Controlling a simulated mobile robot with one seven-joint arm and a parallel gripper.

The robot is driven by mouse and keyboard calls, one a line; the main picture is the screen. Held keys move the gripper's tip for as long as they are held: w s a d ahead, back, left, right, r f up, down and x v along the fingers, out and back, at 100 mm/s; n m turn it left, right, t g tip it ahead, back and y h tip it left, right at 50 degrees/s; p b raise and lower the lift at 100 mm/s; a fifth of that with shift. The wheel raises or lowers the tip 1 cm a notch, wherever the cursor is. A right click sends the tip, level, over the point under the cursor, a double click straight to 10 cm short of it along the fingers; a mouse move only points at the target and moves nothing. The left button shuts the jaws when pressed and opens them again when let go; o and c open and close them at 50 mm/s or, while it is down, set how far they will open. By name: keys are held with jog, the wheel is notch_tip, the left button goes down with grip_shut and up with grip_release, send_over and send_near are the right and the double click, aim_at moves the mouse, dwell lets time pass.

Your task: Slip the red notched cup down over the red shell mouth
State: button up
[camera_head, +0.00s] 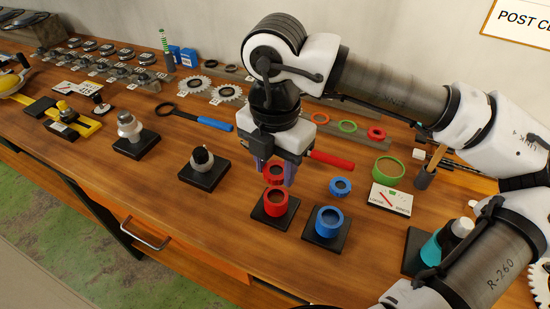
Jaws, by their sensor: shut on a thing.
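The red notched cup (274,174) is a small red ring with notches at its edge, between the fingers of my gripper (275,176). My gripper points down and is shut on it. The red shell (275,204) stands upright on a black square base (257,214) on the bench, its round mouth facing up. The held cup shows just above and slightly behind the mouth in the picture. They look apart, but the exact height and alignment cannot be told from this one view.
A blue shell (328,222) on a black base stands to the right, with a blue notched ring (341,186) behind it. A red-handled tool (332,160) lies behind my gripper. A green ring (388,171) and a white card (391,198) lie further right. Bare wood lies front-left.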

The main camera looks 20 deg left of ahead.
aim_at(275, 171)
jog(key=shift+f+b, duration=0.75)
jog(key=shift+f, duration=1.2)
jog(key=shift+f+b, duration=0.2)
jog(key=shift+b, duration=0.75)
jog(key=shift+f+b, duration=0.55)
jog(key=shift+b, duration=0.25)
dwell(0.5)
jog(key=o, duration=1.1)
jog(key=shift+c, duration=0.2)
jog(key=shift+r, duration=0.1)
notch_tip(275, 171, up, 14)
jog(key=shift+f+b, duration=0.2)
jog(key=shift+b, duration=0.45)
jog(key=shift+s, duration=0.1)
